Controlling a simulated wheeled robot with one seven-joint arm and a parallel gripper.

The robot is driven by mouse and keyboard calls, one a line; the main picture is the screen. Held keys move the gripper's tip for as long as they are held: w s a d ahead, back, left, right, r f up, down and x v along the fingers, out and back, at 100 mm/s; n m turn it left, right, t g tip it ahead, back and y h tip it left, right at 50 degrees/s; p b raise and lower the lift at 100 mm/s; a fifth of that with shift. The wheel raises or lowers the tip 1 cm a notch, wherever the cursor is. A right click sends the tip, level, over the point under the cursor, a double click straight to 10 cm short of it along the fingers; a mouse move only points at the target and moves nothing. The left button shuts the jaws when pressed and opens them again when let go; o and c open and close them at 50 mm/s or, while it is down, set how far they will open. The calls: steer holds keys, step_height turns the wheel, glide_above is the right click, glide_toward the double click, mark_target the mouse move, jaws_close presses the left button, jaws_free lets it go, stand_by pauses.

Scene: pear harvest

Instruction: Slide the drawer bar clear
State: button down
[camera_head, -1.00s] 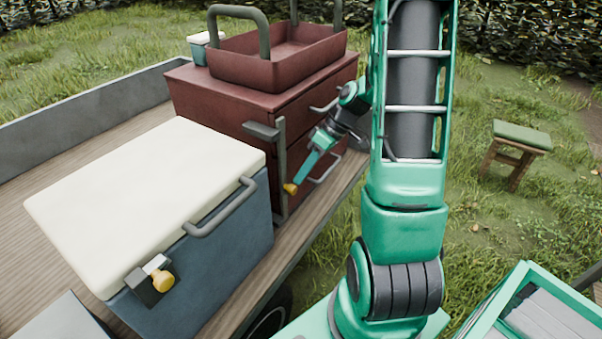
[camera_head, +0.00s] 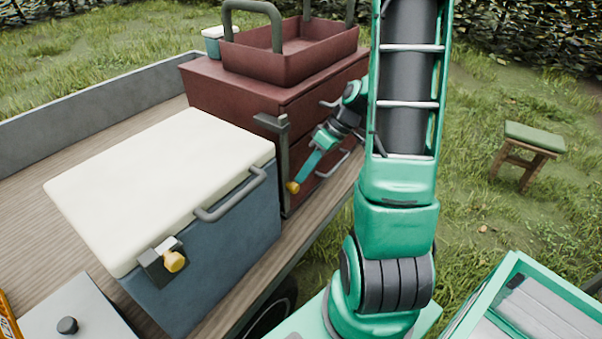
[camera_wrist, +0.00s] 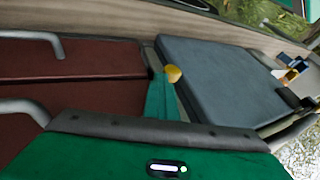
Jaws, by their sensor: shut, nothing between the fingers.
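The drawer bar (camera_head: 285,165) is a grey upright bar at the near left corner of the red drawer chest (camera_head: 225,95), with a dark bracket (camera_head: 270,122) at its top. It stands in front of the drawer edges. My gripper (camera_head: 302,176) has slim teal fingers pointing down and left, just right of the bar's lower part. The fingers are shut. A yellow piece (camera_head: 293,187) shows at their end; it also shows in the wrist view (camera_wrist: 173,74). I cannot tell whether the fingers touch the bar.
A blue cooler (camera_head: 225,240) with a white lid and yellow-knobbed latch (camera_head: 172,262) stands close left of the chest on the wooden cart bed (camera_head: 80,225). Drawer handles (camera_head: 333,163) stick out right of my gripper. A red tray (camera_head: 290,60) sits on the chest.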

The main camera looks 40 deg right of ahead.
steer(key=w+d+f+v, duration=0.1)
steer(key=d+v, duration=0.1)
steer(key=v, duration=1)
steer(key=shift+w+d+r, duration=0.2)
steer(key=shift+w+d, duration=0.05)
steer(key=shift+d, duration=0.1)
steer(key=s+a+r+m+g+h, duration=0.1)
steer(key=s+a+m+h, duration=0.2)
steer(key=s, duration=0.6)
steer(key=s+a+r+m+g+h, duration=0.1)
steer(key=s+a+r+m+h, duration=0.1)
steer(key=s+a+m, duration=0.5)
steer(key=s, duration=0.2)
steer(key=shift+s+r+m+g+h, duration=0.2)
steer(key=shift+s+m+g+h, duration=0.1)
steer(key=shift+h, duration=0.1)
steer(key=shift+a, duration=0.1)
